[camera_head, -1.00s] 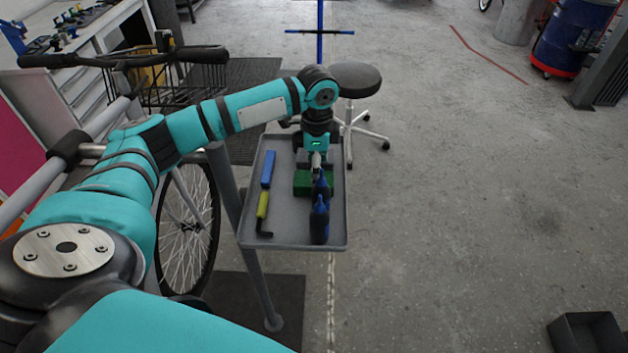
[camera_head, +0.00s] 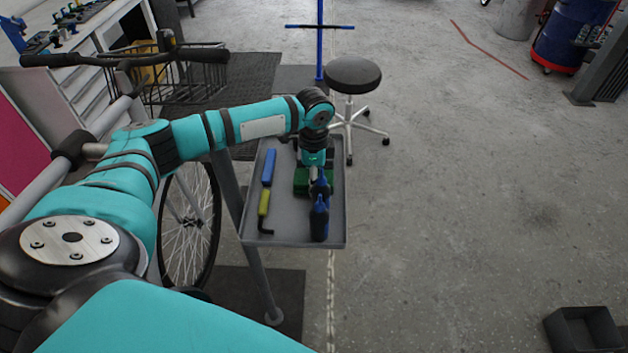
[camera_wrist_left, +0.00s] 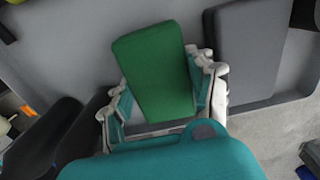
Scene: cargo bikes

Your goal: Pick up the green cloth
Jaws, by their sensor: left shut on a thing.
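The green cloth (camera_head: 300,183) is a folded, block-like pad on the grey tray (camera_head: 276,222), partly hidden by my left gripper in the head view. My left gripper (camera_head: 314,175) points down over it. In the left wrist view the cloth (camera_wrist_left: 158,68) sits between the two fingers of my left gripper (camera_wrist_left: 163,103), which are shut on it. I cannot tell whether the cloth is clear of the tray. My right gripper is not in view.
Dark blue bottles (camera_head: 319,217) stand on the tray close in front of the cloth. A blue tool (camera_head: 269,166) and a yellow-handled hex key (camera_head: 263,203) lie at its left. A stool (camera_head: 352,75) stands behind; a bike wheel (camera_head: 190,225) is left.

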